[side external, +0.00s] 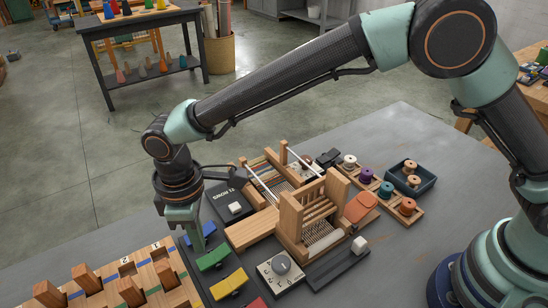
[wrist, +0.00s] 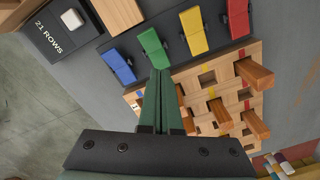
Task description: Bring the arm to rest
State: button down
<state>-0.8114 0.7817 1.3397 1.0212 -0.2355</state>
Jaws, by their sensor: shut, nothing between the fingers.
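My gripper (side external: 198,246) points down over the table's left part, with its green fingers closed together and nothing between them. In the wrist view the shut fingertips (wrist: 160,73) lie at the near end of the green lever (wrist: 153,48); I cannot tell whether they touch it. The green lever (side external: 213,257) sits in a row with a blue lever (wrist: 118,66), a yellow lever (wrist: 193,30) and a red lever (wrist: 237,18). In the side view the gripper partly hides the blue lever. My arm is stretched out from the right across the loom.
A wooden peg board (side external: 165,274) with upright pegs stands beside the levers. A small wooden loom (side external: 310,215), a counter box (side external: 230,206) and a dial box (side external: 281,269) are close by. Thread spools (side external: 367,176) and a dark tray (side external: 428,182) lie behind the loom.

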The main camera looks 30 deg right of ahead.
jog(key=shift+r, duration=1.35)
jog(key=w+d+r+m+t+y, duration=0.1)
jog(key=w+d+r+m, duration=0.15)
jog(key=d+r, duration=0.55)
jog(key=w+d+r+m+t, duration=0.1)
jog(key=d+r+m, duration=0.3)
jog(key=d, duration=0.7)
jog(key=s+d+r+m+t, duration=0.1)
jog(key=s+d+m, duration=0.1)
jog(key=s+d, duration=0.3)
jog(key=s+d+r+m+t+h, duration=0.1)
jog(key=s+d, duration=0.4)
jog(key=d, duration=0.8)
jog(key=shift+r+m+t, duration=0.2)
jog(key=shift+m+t, duration=0.6)
jog(key=shift+m, duration=0.45)
